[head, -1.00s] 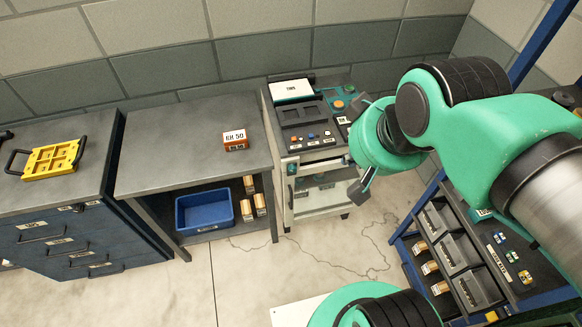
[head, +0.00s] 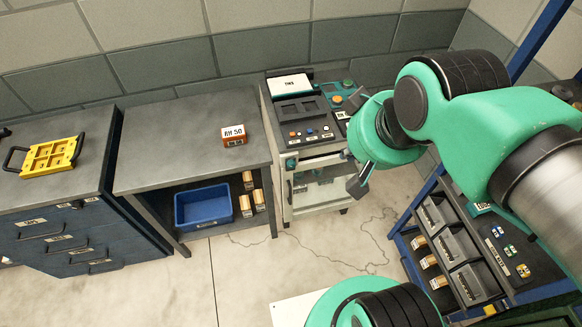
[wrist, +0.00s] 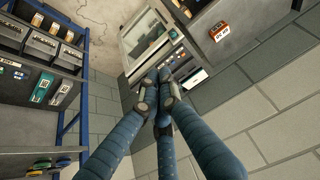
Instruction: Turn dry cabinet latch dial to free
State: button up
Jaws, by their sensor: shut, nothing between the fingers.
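The dry cabinet (head: 320,188) is a pale unit with a glazed front, below the dark control top in the head view. A small teal dial (head: 291,163) sits at the upper left of its front; its setting is too small to read. My gripper (head: 358,186) is right of the cabinet front in the head view, partly hidden by my own wrist. In the wrist view my gripper (wrist: 157,91) has its fingers together and empty, with the glazed cabinet door (wrist: 143,36) beyond them. I see no contact with the dial.
A grey bench (head: 185,160) with an orange box (head: 233,135) on top and a blue bin (head: 203,207) below stands left of the cabinet. A blue-framed rack (head: 400,235) stands at the right. The floor in front of the cabinet is clear.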

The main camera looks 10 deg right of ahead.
jog(key=o, duration=0.8)
jog(key=shift+w, duration=0.25)
jog(key=shift+o, duration=0.7)
jog(key=w+a+f+t+b, duration=0.1)
jog(key=w+f, duration=0.4)
jog(key=w, duration=0.5)
jog(key=w+a+f+t, duration=0.1)
jog(key=w+f, duration=0.4)
jog(key=w, duration=0.5)
jog(key=shift+a+f+t+b, duration=0.25)
jog(key=shift+t+b, duration=0.1)
jog(key=shift+t, duration=0.25)
jog(key=w+a+f+t+b, duration=0.1)
jog(key=w+f+t, duration=0.1)
jog(key=w+f, duration=0.6)
jog(key=w+a+f+t+b, duration=0.1)
jog(key=w+f+t, duration=0.15)
jog(key=f, duration=0.95)
jog(key=s+d+f+t+b, duration=0.1)
jog(key=s+f+t, duration=0.3)
jog(key=s+f, duration=0.9)
notch_tip(320, 180, down, 4)
jog(key=shift+s+d+f+t+b, duration=0.25)
jog(key=shift+s+t+b, duration=0.1)
jog(key=shift+b, duration=0.1)
jog(key=shift+w, duration=0.1)
